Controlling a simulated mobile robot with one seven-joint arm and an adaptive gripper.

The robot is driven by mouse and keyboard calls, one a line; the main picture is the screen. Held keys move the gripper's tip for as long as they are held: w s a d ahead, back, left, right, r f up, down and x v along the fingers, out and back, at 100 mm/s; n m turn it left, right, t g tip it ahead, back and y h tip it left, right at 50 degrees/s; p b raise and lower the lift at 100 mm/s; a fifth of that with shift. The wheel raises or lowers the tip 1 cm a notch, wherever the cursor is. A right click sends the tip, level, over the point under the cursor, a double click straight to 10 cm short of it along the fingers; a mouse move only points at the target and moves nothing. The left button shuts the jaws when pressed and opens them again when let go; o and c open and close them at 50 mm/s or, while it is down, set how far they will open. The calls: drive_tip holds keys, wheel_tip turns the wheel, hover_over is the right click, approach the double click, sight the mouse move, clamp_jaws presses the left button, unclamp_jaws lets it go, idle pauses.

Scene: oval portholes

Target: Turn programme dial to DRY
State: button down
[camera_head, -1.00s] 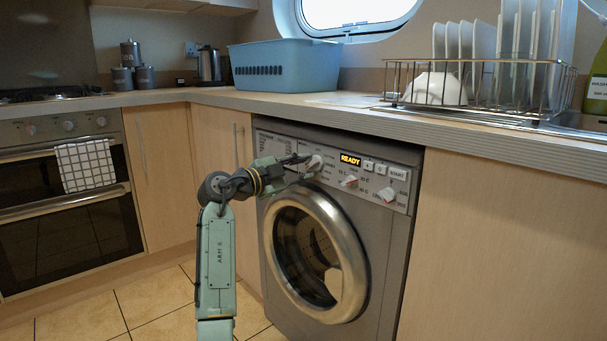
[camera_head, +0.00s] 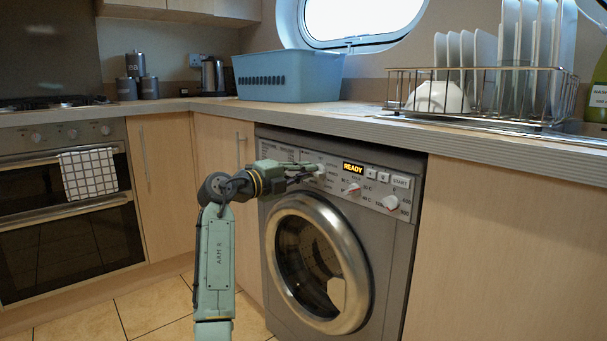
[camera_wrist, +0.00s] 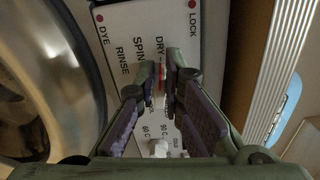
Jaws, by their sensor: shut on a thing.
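The washing machine (camera_head: 395,255) has a control panel across its top. The programme dial (camera_head: 320,170) is at the left of the panel, mostly hidden by my gripper (camera_head: 308,173). In the wrist view, my gripper (camera_wrist: 162,80) is shut on the white programme dial (camera_wrist: 161,88), a fingertip on each side. A red mark on the dial shows between the fingertips, toward the DRY label (camera_wrist: 160,45). SPIN, RINSE and DYE labels lie to its left, LOCK to its right. The fingers partly hide the dial, so its exact setting is hard to tell.
A temperature dial (camera_head: 352,189) and a third dial (camera_head: 390,202) sit right of the programme dial. The display (camera_head: 354,168) reads READY. The round door (camera_head: 318,262) is below. A worktop edge (camera_head: 450,142) overhangs the panel. A blue basket (camera_head: 288,70) stands above.

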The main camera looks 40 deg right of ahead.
drive_tip(key=shift+s+d+m, duration=0.1)
drive_tip(key=shift+d+m, duration=0.25)
drive_tip(key=shift+m, duration=0.05)
drive_tip(key=c, duration=1.1)
unclamp_jaws()
drive_tip(key=shift+d, duration=0.1)
drive_tip(key=shift+a, duration=0.2)
drive_tip(key=shift+a, duration=0.15)
drive_tip(key=a, duration=1.1)
drive_tip(key=shift+s+a, duration=0.3)
drive_tip(key=shift+s, duration=0.1)
